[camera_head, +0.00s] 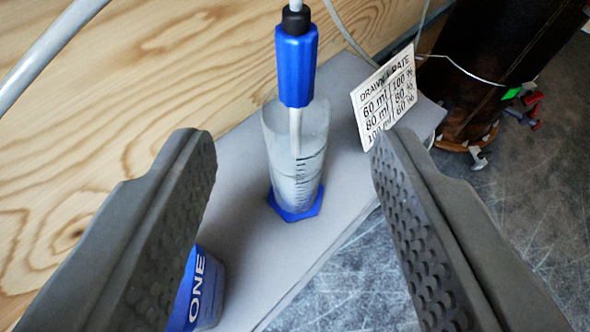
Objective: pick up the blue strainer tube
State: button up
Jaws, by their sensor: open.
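The blue strainer tube (296,68) stands upright at the top middle of the view. It has a black collar and a pale hose above, and a thin pale stem below that reaches into a clear graduated cylinder (308,172) with a blue foot. My gripper (288,145) is open, with one dark dimpled finger on each side of the picture. The blue tube lies beyond the fingertips, roughly centred between them in the picture. Nothing is between the finger pads.
The cylinder stands on a grey block (240,190) beside a wooden wall (90,130). A sign with rates (386,97) stands to the right. A blue-labelled container (197,292) is partly hidden by the left finger. A dark drum (490,60) stands at the back right.

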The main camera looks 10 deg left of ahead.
aim_at(294, 69)
jog(key=x, duration=0.9)
jog(key=shift+x, duration=2.85)
jog(key=shift+f, duration=0.1)
grip_shut()
